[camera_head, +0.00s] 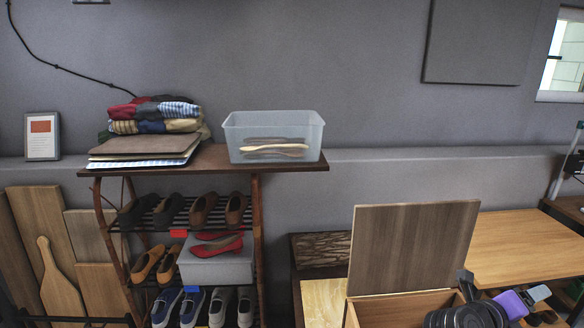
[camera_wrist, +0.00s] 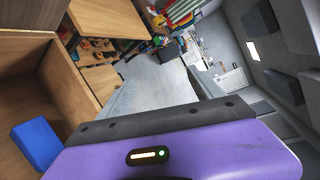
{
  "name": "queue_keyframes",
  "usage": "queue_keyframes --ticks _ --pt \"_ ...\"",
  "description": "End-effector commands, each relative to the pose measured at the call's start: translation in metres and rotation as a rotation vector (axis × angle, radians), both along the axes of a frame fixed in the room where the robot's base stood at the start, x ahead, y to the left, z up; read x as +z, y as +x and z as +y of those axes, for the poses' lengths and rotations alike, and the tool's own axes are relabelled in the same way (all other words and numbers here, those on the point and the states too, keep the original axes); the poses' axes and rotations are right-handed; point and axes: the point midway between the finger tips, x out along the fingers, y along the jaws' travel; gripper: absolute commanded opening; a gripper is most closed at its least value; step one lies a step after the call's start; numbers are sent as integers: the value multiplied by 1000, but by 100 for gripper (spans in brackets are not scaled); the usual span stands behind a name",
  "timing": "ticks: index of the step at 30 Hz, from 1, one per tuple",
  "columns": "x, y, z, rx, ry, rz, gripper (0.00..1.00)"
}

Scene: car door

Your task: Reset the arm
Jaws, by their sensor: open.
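My gripper (camera_head: 541,304) shows at the lower right of the head view, at the end of my dark arm, with a purple body behind its grey fingers. It is open, and I see nothing held in it. It is beside the right side of the wooden box (camera_head: 405,312), in front of the wooden table top. In the wrist view, the purple body and a dark grey bar fill the lower part, and the fingertips cannot be made out there.
The box's lid (camera_head: 413,247) stands raised. A blue block (camera_wrist: 37,143) lies inside the box. A wooden table (camera_head: 525,245) is behind my arm. At left, a shoe rack bears a clear bin (camera_head: 273,137) and folded clothes (camera_head: 155,115). Grey floor (camera_wrist: 150,82) shows beyond.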

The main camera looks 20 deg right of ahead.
Motion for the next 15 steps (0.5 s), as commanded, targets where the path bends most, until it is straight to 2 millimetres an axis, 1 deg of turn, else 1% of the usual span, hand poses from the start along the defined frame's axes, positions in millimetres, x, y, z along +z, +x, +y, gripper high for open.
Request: queue_keyframes --ticks 1,3,4,5,6,7,8,9,11,12,13,14,15 --pt "25 -11 -1 23 -147 52 76" --pt "61 -18 7 66 -343 124 76" --pt "76 -20 14 89 -425 157 76" --pt "89 -20 23 114 -506 193 76" --pt "103 -21 36 151 -608 243 76" --pt "113 -20 48 181 -683 280 76" --pt "120 -20 61 212 -754 320 76" --pt "128 -18 79 257 -843 372 76" --pt "133 -15 108 325 -966 453 76" --pt "133 -14 128 372 -1042 507 76" --pt "132 -13 143 409 -1095 547 76" --pt "128 -13 158 447 -1147 590 76" --pt "123 -13 178 495 -1209 645 76"
